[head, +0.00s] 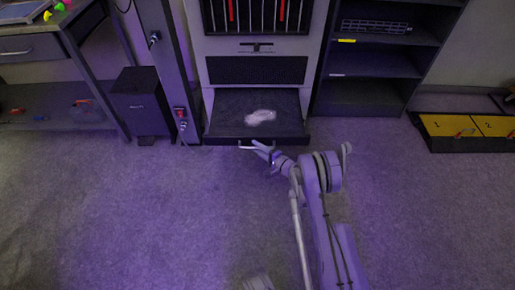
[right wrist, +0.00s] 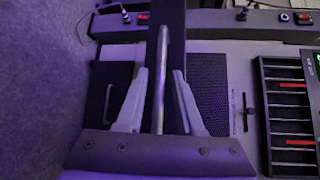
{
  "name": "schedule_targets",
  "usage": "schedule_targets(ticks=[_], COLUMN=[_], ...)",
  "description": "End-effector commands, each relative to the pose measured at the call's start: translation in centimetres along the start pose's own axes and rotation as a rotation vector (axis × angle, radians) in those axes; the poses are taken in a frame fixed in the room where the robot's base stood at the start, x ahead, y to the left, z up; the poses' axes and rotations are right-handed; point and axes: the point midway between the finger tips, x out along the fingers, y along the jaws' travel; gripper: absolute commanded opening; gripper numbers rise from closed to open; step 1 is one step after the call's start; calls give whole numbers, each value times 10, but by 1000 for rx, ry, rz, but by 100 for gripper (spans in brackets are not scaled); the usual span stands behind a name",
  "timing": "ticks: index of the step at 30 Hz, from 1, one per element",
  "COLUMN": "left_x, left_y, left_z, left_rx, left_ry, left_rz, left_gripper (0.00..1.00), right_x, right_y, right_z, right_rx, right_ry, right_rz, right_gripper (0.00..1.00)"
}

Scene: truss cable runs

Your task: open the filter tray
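The dark filter tray (head: 227,122) stands out from the bottom of the tall grey cabinet, with a pale grey lump (head: 261,116) lying on it. A thin bar handle (head: 246,148) runs along the tray's front. My right gripper (head: 264,148) is at this handle. In the right wrist view, the handle (right wrist: 161,85) passes between the two fingers of my right gripper (right wrist: 160,75), with a gap showing on both sides, so the gripper is open around it. The tray (right wrist: 168,14) shows edge-on there as a dark strip.
The cabinet (head: 200,60) has a dark grille (head: 257,70) above the tray. A small black box (head: 141,102) and a post with a red switch (head: 180,113) stand to the left. Shelves (head: 372,65) stand to the right. The floor in front is clear.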

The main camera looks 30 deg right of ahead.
Motion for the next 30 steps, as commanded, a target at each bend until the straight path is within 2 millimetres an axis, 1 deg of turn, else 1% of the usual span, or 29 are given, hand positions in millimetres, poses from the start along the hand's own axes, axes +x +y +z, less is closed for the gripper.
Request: schedule_targets(ticks=[9,11,13,17,21,24,27,30], left_x=[0,-1,-2,-6,-9,-12,-13,-14], left_y=[0,0,0,0,0,0,0,0], left_z=[0,0,0,-1,-2,-3,-3,-4], left_rx=[0,0,0,0,0,0,0,0], left_ry=[0,0,1,2,3,4,4,4], left_rz=[0,0,0,0,0,0,0,0], left_gripper=[50,50,50,50,50,50,50,50], right_x=[0,-3,-10,-32,-62,-80,-95,-104], right_y=[0,0,0,-1,-1,-1,-1,0], right_z=[0,0,-1,0,-1,-1,-1,0], right_rx=[0,0,-1,-1,-2,-1,0,0], right_ry=[0,1,2,2,3,2,2,1], right_rz=[0,0,0,0,0,0,0,0], right_gripper=[45,45,45,45,45,45,45,45])
